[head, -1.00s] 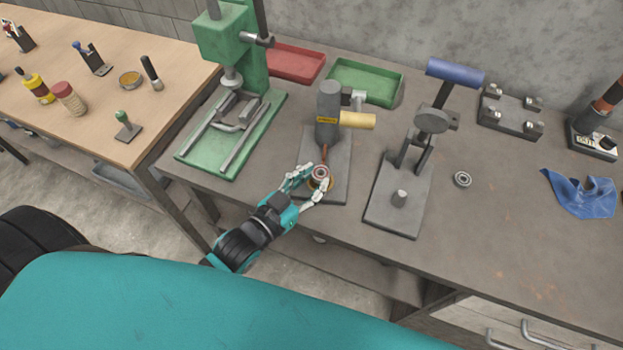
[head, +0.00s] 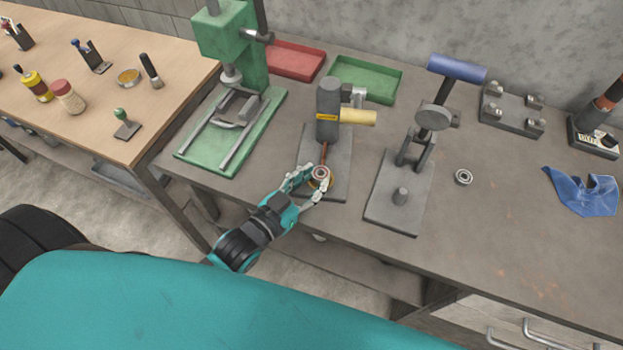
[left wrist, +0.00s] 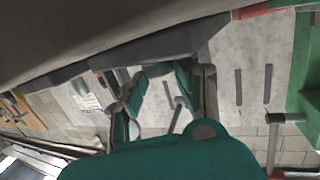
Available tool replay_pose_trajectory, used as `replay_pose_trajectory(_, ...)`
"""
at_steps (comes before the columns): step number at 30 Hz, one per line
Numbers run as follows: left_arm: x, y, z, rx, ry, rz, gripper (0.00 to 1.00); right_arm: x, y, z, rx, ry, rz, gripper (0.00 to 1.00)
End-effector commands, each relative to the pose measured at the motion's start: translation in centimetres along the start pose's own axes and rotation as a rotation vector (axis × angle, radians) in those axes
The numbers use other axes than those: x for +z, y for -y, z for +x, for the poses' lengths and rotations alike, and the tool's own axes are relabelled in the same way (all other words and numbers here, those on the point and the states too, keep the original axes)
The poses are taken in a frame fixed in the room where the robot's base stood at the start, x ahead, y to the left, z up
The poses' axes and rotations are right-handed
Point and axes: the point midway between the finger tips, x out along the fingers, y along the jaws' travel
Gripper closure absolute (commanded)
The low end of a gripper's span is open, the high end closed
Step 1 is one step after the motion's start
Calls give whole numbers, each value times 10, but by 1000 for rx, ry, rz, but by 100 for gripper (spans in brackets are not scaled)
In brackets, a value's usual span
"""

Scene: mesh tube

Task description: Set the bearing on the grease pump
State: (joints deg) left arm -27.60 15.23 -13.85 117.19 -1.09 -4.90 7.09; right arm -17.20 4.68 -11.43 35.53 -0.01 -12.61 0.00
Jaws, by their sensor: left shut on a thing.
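The grease pump (head: 328,112) is a dark grey cylinder with a yellow handle, standing on a flat grey base plate (head: 337,155) on the workbench. A small round brass-coloured seat shows at the front of that plate, below a thin reddish tube. My left gripper (head: 313,180) is shut on a bearing (head: 320,172), a small steel ring, right at this seat. I cannot tell whether the bearing touches the seat or is just above it. In the left wrist view the gripper fingers (left wrist: 162,95) show, but the bearing cannot be made out.
A second bearing (head: 463,177) lies on the bench right of a lever press (head: 398,195) with a blue handle. A green press (head: 225,150) stands left of the pump. Red (head: 296,62) and green (head: 366,82) trays are behind. A blue cloth (head: 583,192) lies at right.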

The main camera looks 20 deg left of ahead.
Motion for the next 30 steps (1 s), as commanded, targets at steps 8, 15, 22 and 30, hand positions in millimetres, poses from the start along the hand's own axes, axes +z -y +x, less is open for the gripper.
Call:
replay_pose_trajectory(8, 3, 0, 0, 0, 0, 0, 100, 0, 0, 2, 0, 0, 0, 100)
replay_pose_trajectory(15, 3, 0, 0, 0, 3, -1, 100, 0, 1, -1, -1, -1, 1, 100)
replay_pose_trajectory(22, 5, 0, 0, 0, 7, -1, 100, -1, 2, -4, -3, -1, 1, 100)
replay_pose_trajectory(30, 6, 0, 0, 0, 9, -2, 100, -1, 2, -5, -3, -1, 1, 100)
